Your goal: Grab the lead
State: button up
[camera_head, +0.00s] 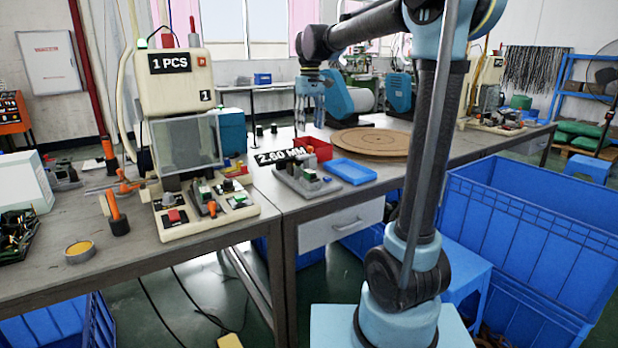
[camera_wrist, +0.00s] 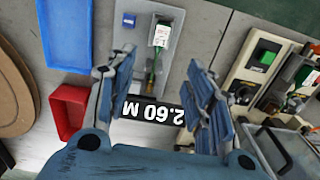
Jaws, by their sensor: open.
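My gripper (camera_wrist: 158,62) is open, its two blue fingers apart over the grey fixture (camera_wrist: 185,35) in the wrist view. Between the fingers, a thin dark green and brownish piece (camera_wrist: 152,75), perhaps the lead, runs from a white-and-green block (camera_wrist: 162,33) on the fixture. Neither finger visibly touches it. The "2.60 M" sign (camera_wrist: 150,111) shows behind the fingers. In the head view my gripper (camera_head: 311,112) hangs above the bench over the fixture (camera_head: 306,184); no lead can be made out there.
A blue tray (camera_head: 350,171) and a red bin (camera_head: 316,146) stand beside the fixture. A round wooden disc (camera_head: 372,143) lies behind. The "1 PCS" machine (camera_head: 180,84) stands to the left. Large blue crates (camera_head: 540,240) stand on the floor at right.

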aim_at(310, 171)
notch_tip(310, 171, down, 17)
jog(key=shift+s+r, duration=0.15)
jog(key=shift+r, duration=0.05)
dwell(0.6)
jog(key=c, duration=1.1)
